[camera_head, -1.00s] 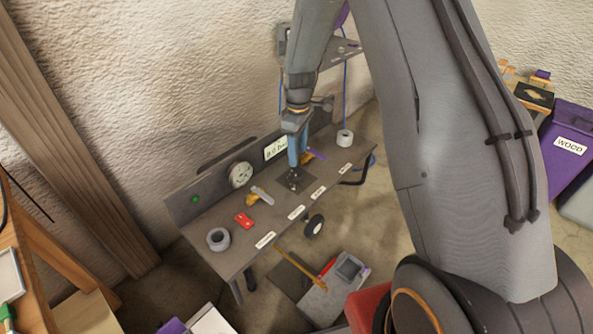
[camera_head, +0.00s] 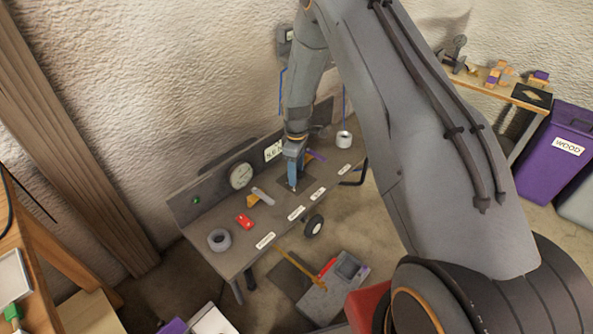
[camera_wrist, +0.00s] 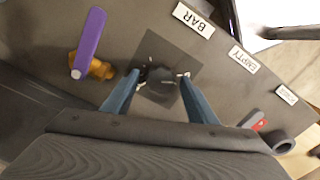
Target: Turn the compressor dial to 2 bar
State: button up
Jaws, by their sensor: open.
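The dial, a small dark knob (camera_wrist: 160,73), sits on a dark square plate (camera_wrist: 172,46) on the grey bench. Its pointer and any scale marks are too small to read. My gripper (camera_wrist: 160,77) is open, with one blue finger on each side of the knob in the wrist view; I cannot tell whether either touches it. In the head view my gripper (camera_head: 293,187) is down at the plate and hides most of the knob. A round white gauge (camera_head: 241,175) stands on the back panel, its reading illegible.
A purple lever (camera_wrist: 91,38) on an orange valve stands near the plate. White labels, one reading BAR (camera_wrist: 193,20), line the front edge.

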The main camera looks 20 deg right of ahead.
jog(key=shift+c, duration=0.2)
jog(key=c, duration=1)
jog(key=shift+m, duration=0.3)
jog(key=m+b, duration=0.2)
jog(key=m, duration=0.3)
jog(key=m+b, duration=0.1)
jog(key=m, duration=0.5)
jog(key=o, duration=1)
